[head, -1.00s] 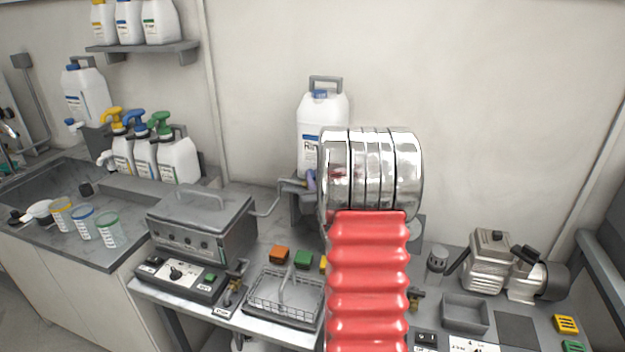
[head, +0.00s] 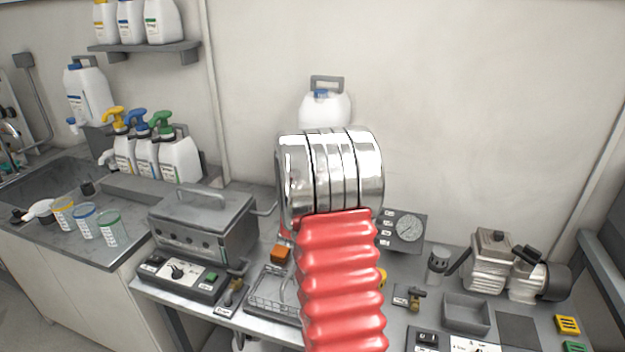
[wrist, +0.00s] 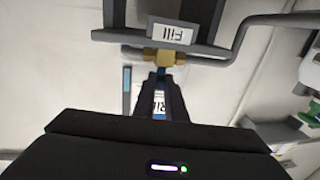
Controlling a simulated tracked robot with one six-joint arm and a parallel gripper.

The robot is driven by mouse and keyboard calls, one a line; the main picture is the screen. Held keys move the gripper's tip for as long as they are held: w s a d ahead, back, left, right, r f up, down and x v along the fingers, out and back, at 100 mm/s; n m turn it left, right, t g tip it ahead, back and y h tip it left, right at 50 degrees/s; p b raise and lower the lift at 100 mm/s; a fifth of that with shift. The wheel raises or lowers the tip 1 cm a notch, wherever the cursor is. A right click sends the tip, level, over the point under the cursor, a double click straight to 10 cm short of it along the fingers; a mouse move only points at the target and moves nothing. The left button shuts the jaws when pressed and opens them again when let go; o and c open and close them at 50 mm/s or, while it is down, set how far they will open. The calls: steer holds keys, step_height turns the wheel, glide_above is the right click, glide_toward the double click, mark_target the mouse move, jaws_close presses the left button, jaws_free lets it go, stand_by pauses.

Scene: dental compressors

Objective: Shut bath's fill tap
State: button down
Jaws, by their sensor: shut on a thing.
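The fill tap (wrist: 164,59) shows in the wrist view as a brass body under a white "Fill" label (wrist: 170,33), with a narrow blue handle (wrist: 161,73). My gripper (wrist: 160,78) is shut on the blue handle, its dark fingers either side of it. In the head view my red and chrome arm hides the tap and my gripper. The grey bath (head: 203,225) stands left of the arm with its lid on. A grey pipe (wrist: 245,35) runs off from beside the tap in the wrist view.
A white canister (head: 325,108) stands behind my arm. A gauge panel (head: 407,229), a grey tray (head: 466,313) and a small compressor (head: 493,262) are to the right.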

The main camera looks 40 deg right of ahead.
steer(key=shift+m+g+h, duration=0.5)
steer(key=shift+m+g, duration=0.1)
steer(key=shift+g, duration=0.2)
steer(key=shift+d+m+g+h, duration=0.1)
steer(key=shift+m+g+h, duration=0.25)
steer(key=shift+g, duration=0.25)
steer(key=c, duration=1.8)
jaws_free()
steer(key=shift+w, duration=0.1)
steer(key=shift+a, duration=0.35)
steer(key=v, duration=1.3)
steer(key=shift+s, duration=0.3)
